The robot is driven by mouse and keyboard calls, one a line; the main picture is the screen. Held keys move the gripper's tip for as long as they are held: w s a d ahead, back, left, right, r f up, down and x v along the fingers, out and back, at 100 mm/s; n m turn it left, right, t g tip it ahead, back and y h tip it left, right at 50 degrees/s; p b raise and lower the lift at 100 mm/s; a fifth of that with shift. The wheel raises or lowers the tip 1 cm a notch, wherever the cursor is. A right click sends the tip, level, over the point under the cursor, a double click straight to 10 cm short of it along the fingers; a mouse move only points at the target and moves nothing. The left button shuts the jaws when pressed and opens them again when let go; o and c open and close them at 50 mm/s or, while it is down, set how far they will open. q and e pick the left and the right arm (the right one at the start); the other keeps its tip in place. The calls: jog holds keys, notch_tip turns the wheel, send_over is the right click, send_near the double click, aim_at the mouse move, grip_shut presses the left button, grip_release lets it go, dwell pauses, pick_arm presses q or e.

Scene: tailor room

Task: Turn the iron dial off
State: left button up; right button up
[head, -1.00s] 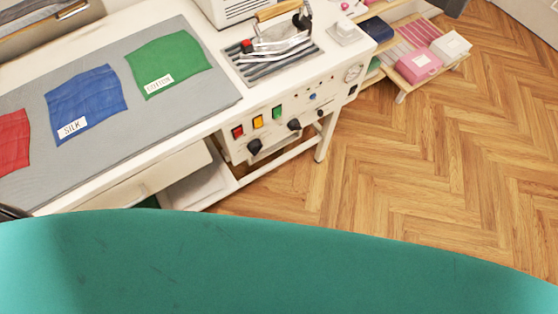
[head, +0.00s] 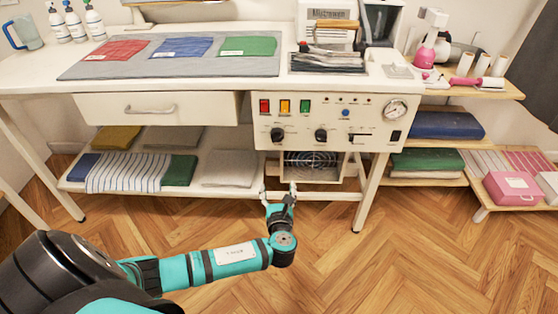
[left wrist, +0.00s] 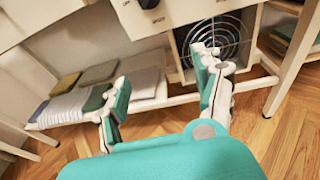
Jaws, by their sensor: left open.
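The control panel (head: 300,118) on the white table's front carries two black dials, a left one (head: 277,134) and a right one (head: 321,135), with a small black switch farther right. Which dial is the iron's I cannot read, nor their settings. The iron (head: 337,24), with a wooden handle, rests on the striped stand above the panel. My left gripper (head: 279,190) is open and empty, below the panel near the lower shelf. In the left wrist view its spread fingers (left wrist: 160,68) point toward the fan grille; one black dial (left wrist: 148,4) shows at the top edge. My right gripper is out of view.
Red, blue and green cloths lie on the grey mat (head: 80,70). A closed drawer (head: 155,108) is left of the panel. Folded fabrics fill the lower shelf (head: 215,190); a fan unit (head: 312,162) sits under the panel. Floor (head: 420,260) in front is open.

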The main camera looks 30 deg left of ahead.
pick_arm(q)
notch_tip(320, 180, up, 4)
jog(key=w+m+t+y+b, duration=0.1)
jog(key=m+t, duration=0.1)
jog(key=b, duration=0.2)
send_near(278, 140)
jog(key=w, duration=0.1)
jog(key=b+x, duration=0.1)
jog(key=x, duration=0.7)
jog(key=shift+s+a, duration=0.15)
jog(key=shift+a, duration=0.1)
jog(key=shift+w+a+b, duration=0.3)
jog(key=shift+w+a, duration=0.1)
jog(key=shift+w, duration=0.1)
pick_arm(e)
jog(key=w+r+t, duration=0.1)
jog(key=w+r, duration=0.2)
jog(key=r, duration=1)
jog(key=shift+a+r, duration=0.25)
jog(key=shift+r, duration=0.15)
pick_arm(q)
jog(key=shift+c, duration=0.3)
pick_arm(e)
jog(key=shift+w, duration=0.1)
pick_arm(q)
jog(key=c, duration=1.1)
